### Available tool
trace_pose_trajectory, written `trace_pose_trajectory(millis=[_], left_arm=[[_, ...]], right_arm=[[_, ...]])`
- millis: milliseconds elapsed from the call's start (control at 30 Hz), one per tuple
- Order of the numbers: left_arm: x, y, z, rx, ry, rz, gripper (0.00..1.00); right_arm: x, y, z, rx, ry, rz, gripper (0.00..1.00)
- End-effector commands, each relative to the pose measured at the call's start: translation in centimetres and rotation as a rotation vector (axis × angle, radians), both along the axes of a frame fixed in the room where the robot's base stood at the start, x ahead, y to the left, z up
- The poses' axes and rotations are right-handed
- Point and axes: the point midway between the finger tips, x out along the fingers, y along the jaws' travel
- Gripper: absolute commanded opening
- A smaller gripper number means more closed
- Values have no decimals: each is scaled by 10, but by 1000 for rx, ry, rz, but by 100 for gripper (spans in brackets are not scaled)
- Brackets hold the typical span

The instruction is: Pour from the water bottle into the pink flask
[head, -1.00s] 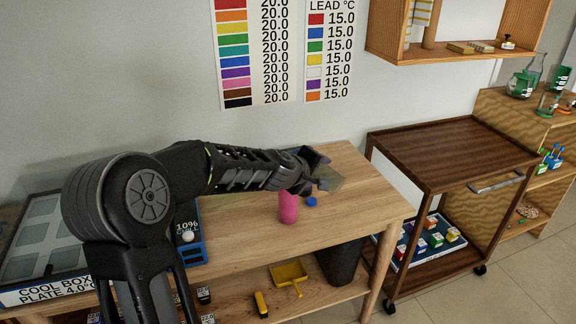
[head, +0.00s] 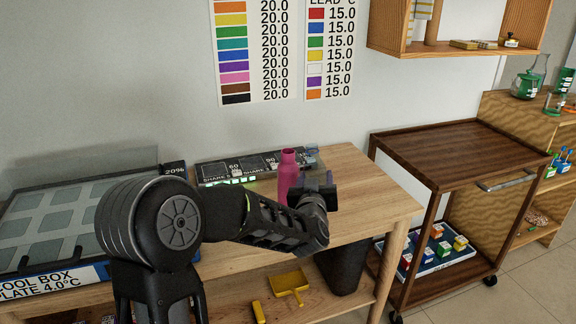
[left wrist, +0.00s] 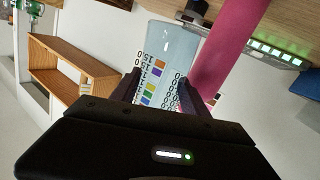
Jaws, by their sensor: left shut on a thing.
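The pink flask (head: 288,174) stands upright on the wooden bench, with an open-looking neck. My left gripper (head: 322,194) is just right of it and nearer the front, low over the bench. In the left wrist view, the gripper (left wrist: 158,88) is shut on a clear, pale blue body, the water bottle (left wrist: 170,42). The pink flask (left wrist: 232,45) passes close to the bottle's right side there; I cannot tell if they touch. In the head view the bottle is mostly hidden by my gripper, so its tilt is unclear. My right gripper is not in view.
A shaker with green lights (head: 228,182) sits behind the flask. A cool box plate (head: 50,262) takes the bench's left end. The bench's right end (head: 372,190) is clear. A yellow dustpan (head: 290,284) lies on the lower shelf. A dark brown cart (head: 455,150) stands at right.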

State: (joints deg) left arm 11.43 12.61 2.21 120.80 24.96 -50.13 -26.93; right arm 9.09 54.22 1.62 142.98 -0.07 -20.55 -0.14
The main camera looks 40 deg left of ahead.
Motion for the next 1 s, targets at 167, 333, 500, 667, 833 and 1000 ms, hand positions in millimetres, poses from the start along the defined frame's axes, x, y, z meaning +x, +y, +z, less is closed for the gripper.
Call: trace_pose_trajectory(millis=[167,333,500,667,833,1000], left_arm=[[0,-2,-18,99,-9,-1,0],[0,-1,-21,161,-13,0,0],[0,-2,-21,188,-16,0,0],[0,-2,-20,193,-16,0,0],[0,-2,-20,192,-16,0,0],[0,-2,-20,191,-16,0,0]], right_arm=[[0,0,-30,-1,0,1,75],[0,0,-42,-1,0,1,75],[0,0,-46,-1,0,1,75],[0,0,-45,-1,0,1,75],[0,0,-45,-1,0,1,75],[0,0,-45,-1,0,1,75]])
